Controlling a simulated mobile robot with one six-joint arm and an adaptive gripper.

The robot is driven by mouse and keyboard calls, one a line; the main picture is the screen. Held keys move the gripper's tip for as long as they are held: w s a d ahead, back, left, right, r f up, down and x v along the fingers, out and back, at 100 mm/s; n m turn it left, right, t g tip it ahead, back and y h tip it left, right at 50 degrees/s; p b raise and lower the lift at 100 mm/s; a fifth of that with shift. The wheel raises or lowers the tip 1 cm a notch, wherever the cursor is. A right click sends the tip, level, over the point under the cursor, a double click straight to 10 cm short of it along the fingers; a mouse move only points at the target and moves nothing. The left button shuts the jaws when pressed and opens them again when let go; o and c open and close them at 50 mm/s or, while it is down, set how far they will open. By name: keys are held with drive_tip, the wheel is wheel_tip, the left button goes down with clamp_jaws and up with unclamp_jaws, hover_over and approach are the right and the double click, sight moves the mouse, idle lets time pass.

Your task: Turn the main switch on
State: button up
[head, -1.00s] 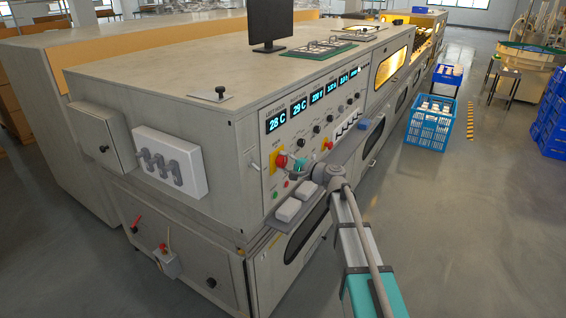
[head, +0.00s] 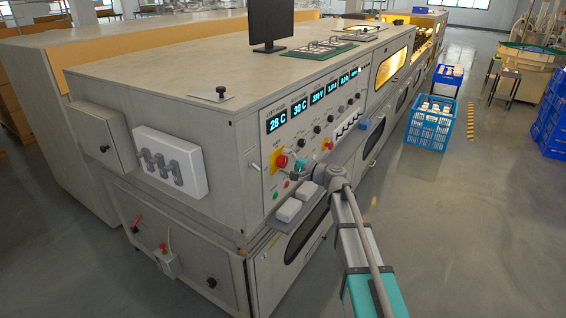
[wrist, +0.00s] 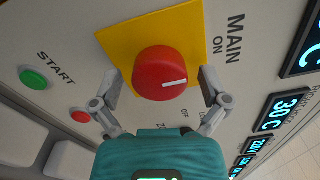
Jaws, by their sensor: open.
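The main switch (wrist: 162,75) is a round red knob on a yellow plate (wrist: 112,38), with a "MAIN" label and "ON" beside it in the wrist view. Its white mark points to the right of that picture. It also shows in the head view (head: 281,160) at the left of the control panel. My gripper (wrist: 158,87) is open, its two fingers on either side of the knob. I cannot tell whether they touch it. In the head view my gripper (head: 299,165) is small beside the switch, its fingertips hard to make out.
A green START button (wrist: 33,78) and a smaller red button (wrist: 81,115) sit left of the switch in the wrist view. Lit displays (head: 315,99) run along the panel above several knobs. White boxes (head: 289,210) stick out below. Open floor (head: 440,230) lies to the right.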

drive_tip(key=v, duration=1.2)
idle(0.3)
drive_tip(key=s+d+f+n+g+h, duration=0.35)
drive_tip(key=s+f+h, duration=0.25)
drive_tip(key=s+f, duration=0.35)
drive_tip(key=s+d+f+n+g+h, duration=0.2)
drive_tip(key=s+f+n+g+h, duration=0.3)
drive_tip(key=s+f, duration=0.4)
drive_tip(key=s+d+h+p, duration=0.1)
drive_tip(key=s+d+h, duration=0.4)
drive_tip(key=s, duration=0.1)
wheel_tip(320, 180, up, 18)
drive_tip(key=p, duration=1.7)
drive_tip(key=shift+w+a, duration=0.2)
drive_tip(key=shift+a, duration=0.05)
drive_tip(key=shift+g, duration=0.25)
